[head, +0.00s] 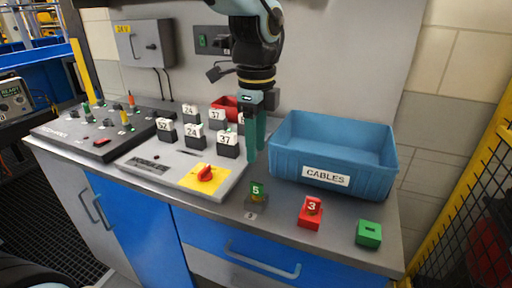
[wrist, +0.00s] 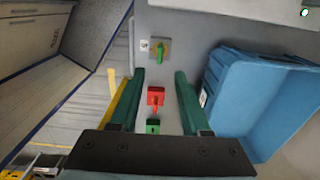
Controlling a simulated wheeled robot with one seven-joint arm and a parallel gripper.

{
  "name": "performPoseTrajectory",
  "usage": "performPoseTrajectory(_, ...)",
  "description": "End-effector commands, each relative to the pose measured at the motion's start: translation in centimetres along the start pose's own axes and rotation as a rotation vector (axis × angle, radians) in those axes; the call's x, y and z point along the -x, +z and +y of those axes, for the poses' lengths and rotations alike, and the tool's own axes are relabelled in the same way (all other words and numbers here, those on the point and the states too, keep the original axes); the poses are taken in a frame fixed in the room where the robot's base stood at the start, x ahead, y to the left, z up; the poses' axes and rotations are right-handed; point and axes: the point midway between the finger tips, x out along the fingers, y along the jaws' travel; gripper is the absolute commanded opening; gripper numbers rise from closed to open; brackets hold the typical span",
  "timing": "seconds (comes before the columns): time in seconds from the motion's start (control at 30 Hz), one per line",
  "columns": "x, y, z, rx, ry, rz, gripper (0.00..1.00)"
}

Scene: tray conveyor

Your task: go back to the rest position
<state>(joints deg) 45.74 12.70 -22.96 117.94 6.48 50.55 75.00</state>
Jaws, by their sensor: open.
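My gripper (head: 256,140) hangs over the bench between the control panel and the blue bin, with its green fingers pointing down. In the wrist view its two green fingers (wrist: 158,92) are apart, with nothing held between them. A green block (head: 369,233) lies further right. In the wrist view the red block (wrist: 156,96) appears between the fingers, below them.
A blue bin labelled CABLES (head: 330,150) stands right of my gripper, close to it. A grey panel with a red knob (head: 205,174) and several numbered blocks lies to the left. A dark console (head: 100,133) is further left. Yellow mesh fencing (head: 465,200) stands at the right.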

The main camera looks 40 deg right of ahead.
Motion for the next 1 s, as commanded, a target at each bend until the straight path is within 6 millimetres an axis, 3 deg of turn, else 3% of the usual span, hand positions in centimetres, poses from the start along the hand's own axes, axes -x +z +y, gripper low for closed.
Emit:
performPoseTrajectory(0.33, -0.1, 0.1, 0.0, 0.006, 0.000, 0.000, 0.47)
performPoseTrajectory(0.43, -0.3, 1.8, 0.2, 0.089, -0.004, -0.001, 0.47)
performPoseTrajectory(0.57, -1.4, 7.7, 1.6, 0.420, -0.017, -0.002, 0.47)
performPoseTrajectory(0.67, -2.6, 14.1, 4.3, 0.820, -0.039, 0.000, 0.47)
performPoseTrajectory(0.8, -4.2, 22.1, 10.2, 1.436, -0.078, 0.013, 0.47)
performPoseTrajectory(0.9, -5.2, 26.0, 14.9, 1.841, -0.109, 0.028, 0.47)
performPoseTrajectory(1.0, -5.9, 28.2, 18.8, 2.158, -0.137, 0.043, 0.47)
